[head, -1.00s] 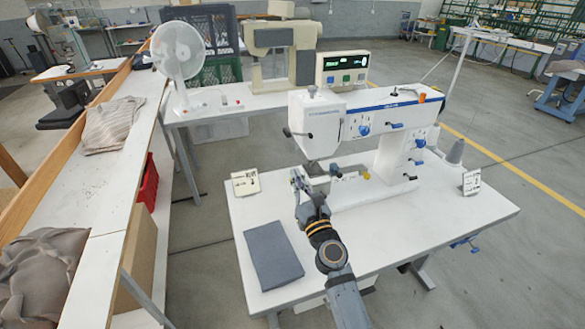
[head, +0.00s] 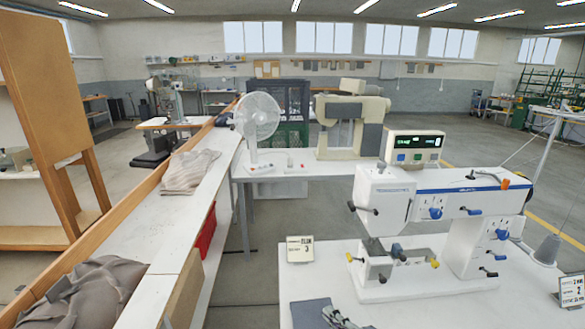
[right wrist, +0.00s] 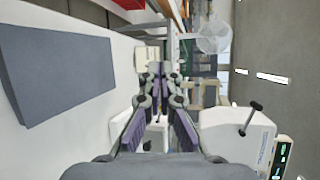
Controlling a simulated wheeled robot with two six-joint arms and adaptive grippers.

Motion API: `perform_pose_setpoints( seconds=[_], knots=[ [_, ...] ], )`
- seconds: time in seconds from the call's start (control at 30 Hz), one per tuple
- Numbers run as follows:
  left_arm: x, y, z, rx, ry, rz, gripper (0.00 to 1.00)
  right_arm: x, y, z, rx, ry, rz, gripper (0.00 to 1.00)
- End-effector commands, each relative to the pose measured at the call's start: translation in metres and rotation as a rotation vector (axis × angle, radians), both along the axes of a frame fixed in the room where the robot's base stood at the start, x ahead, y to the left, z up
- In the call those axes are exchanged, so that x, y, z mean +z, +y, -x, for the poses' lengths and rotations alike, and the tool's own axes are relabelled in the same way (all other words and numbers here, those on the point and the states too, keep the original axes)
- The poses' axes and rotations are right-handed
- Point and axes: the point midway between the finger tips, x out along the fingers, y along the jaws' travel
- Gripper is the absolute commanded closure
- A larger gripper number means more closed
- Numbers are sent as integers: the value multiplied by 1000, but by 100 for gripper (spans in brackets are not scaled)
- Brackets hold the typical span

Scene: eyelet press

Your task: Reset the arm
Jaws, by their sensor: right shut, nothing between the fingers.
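My right gripper (head: 342,318) shows only in part at the bottom edge of the head view, low in front of the white press machine (head: 440,205). In the right wrist view its purple-padded fingers (right wrist: 160,72) meet at the tips with nothing between them. The machine's white head (right wrist: 235,138) is at the lower right of that view, apart from the fingers. My left gripper is in neither view.
A grey folded pad (right wrist: 55,72) lies on the white table (head: 330,275), left of my fingers in the wrist view. A small label card (head: 300,249) stands at the table's left. A fan (head: 257,118) and a second machine (head: 350,125) are behind.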

Motion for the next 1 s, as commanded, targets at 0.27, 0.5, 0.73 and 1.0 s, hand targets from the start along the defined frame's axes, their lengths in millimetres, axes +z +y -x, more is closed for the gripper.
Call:
perform_pose_setpoints(
  seconds=[0.27, 0.5, 0.73, 1.0],
  knots=[
    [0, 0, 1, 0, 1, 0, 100, -101, -58, 106, 480, 165, 1062, 100],
    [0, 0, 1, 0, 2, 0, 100, -119, -124, 174, 805, 351, 1489, 100],
    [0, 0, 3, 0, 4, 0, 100, -194, -139, 170, 866, 409, 1513, 100],
    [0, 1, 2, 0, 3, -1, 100, -318, -151, 180, 891, 455, 1484, 100]
  ],
)
